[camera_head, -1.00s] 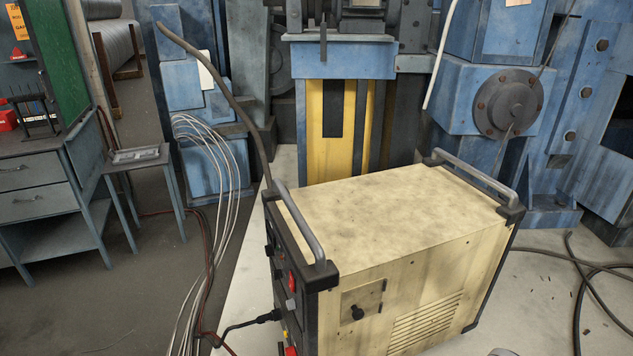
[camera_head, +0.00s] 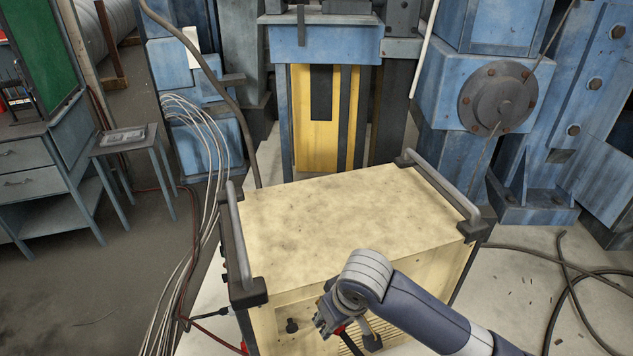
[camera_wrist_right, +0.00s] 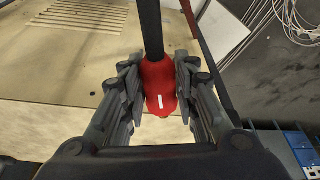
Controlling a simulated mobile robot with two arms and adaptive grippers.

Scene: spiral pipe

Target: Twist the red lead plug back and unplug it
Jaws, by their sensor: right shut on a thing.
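The red lead plug (camera_wrist_right: 160,88) is between the fingers of my right gripper (camera_wrist_right: 158,92) in the right wrist view. It has a small white mark, and a black lead (camera_wrist_right: 151,30) runs from it. The gripper is shut on it. In the head view my right gripper (camera_head: 328,314) is in front of the cream side of the machine (camera_head: 345,200), with a bit of red (camera_head: 341,329) beside it. The plug looks apart from the dark front panel (camera_head: 238,275), which is seen edge-on, so its sockets are mostly hidden. My left gripper is out of view.
Another red part (camera_head: 243,347) shows low at the front panel. A black cable plug (camera_head: 207,314) sticks out left of the panel. Grey handles (camera_head: 440,190) rise at the machine's top edges. Loose cables (camera_head: 575,290) lie on the floor at right. A small table (camera_head: 125,145) stands at left.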

